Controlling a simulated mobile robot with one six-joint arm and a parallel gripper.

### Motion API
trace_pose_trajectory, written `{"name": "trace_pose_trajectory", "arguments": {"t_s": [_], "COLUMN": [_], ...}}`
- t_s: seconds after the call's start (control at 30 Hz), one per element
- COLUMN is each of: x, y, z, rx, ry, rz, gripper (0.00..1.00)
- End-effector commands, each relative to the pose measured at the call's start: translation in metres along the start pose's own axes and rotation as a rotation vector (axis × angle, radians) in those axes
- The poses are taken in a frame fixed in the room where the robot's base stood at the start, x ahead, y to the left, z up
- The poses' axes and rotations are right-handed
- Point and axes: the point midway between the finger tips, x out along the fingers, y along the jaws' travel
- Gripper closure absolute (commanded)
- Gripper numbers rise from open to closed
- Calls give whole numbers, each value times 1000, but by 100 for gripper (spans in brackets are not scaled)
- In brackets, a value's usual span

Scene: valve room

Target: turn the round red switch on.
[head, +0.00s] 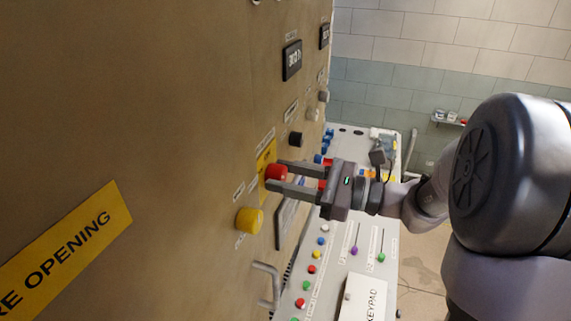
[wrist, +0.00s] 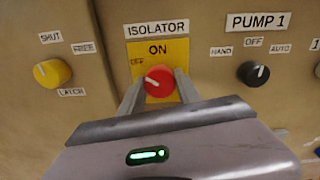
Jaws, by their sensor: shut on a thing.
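The round red switch (wrist: 160,82) is on a yellow plate under an ISOLATOR label in the wrist view. ON is printed above it, and a smaller word that looks like OFF is at its upper left. Its white pointer mark lies on the left side, towards that smaller word. In the head view the red switch (head: 276,172) sticks out from the tan panel. My gripper (head: 279,174) reaches it from the right, one finger on each side, shut on it. In the wrist view the fingers of my gripper (wrist: 159,88) flank the switch at left and right.
A yellow knob (wrist: 52,73) is left of the switch and a black PUMP 1 knob (wrist: 253,74) is right of it. In the head view, a desk (head: 325,270) with several buttons and levers stands beyond my gripper. A metal handle (head: 268,284) sticks out low on the panel.

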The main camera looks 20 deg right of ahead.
Motion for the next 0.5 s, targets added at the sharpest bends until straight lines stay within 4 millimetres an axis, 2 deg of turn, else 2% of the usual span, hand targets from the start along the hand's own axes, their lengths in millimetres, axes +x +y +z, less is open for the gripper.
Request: {"name": "trace_pose_trajectory", "arguments": {"t_s": [0.5], "x": [0], "y": [0], "z": [4], "rx": [490], "ry": [-9], "rz": [-10], "gripper": [100]}}
